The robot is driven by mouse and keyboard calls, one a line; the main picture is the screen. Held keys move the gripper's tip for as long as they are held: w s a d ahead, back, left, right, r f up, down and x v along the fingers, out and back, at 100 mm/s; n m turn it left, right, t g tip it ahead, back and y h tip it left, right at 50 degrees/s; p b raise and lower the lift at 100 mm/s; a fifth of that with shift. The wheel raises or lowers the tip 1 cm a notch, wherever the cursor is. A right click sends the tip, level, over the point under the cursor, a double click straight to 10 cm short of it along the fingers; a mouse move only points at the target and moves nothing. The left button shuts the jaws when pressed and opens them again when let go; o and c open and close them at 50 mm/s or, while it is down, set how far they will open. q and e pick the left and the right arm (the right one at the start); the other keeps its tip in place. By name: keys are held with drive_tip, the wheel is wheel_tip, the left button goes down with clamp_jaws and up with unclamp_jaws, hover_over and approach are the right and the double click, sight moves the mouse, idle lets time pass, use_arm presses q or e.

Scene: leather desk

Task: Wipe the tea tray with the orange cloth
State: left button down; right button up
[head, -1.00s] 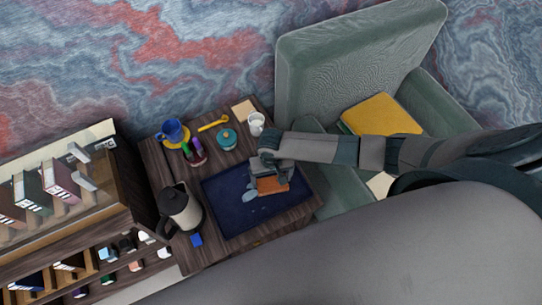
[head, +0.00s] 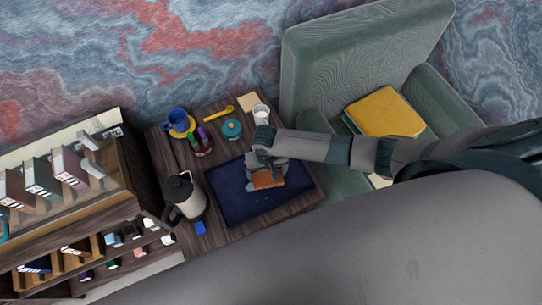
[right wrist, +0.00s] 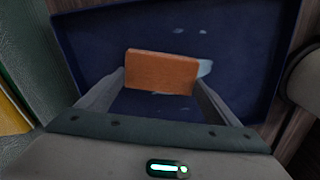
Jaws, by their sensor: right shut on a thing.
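The tea tray (head: 235,207) is a dark blue rectangle lying flat on the small wooden table; it fills much of the right wrist view (right wrist: 95,35). My right gripper (head: 265,172) is over the middle of the tray, shut on the orange cloth (head: 268,181). In the right wrist view the cloth (right wrist: 162,72) is a flat orange block between the two fingers, at the tray's surface; I cannot tell if it touches. A pale smear (right wrist: 205,68) shows beside the cloth's right edge, with fainter pale marks farther off. My left gripper is not in view.
A kettle (head: 186,198) and a small blue block (head: 200,228) stand left of the tray. Behind it are a blue mug (head: 179,121), a teal pot (head: 232,129), a yellow spoon-like item (head: 217,114) and a white cup (head: 261,113). A green armchair (head: 350,60) is to the right.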

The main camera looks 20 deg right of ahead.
sight(256, 173)
drive_tip(key=shift+s+a+f, duration=0.15)
drive_tip(key=shift+a, duration=0.05)
drive_tip(key=shift+a, duration=0.1)
drive_tip(key=shift+a+p, duration=0.45)
drive_tip(key=shift+a, duration=0.35)
drive_tip(key=shift+a+p, duration=0.3)
drive_tip(key=shift+a, duration=0.45)
drive_tip(key=shift+w+r, duration=0.25)
drive_tip(key=shift+w, duration=1.05)
drive_tip(key=shift+d, duration=0.1)
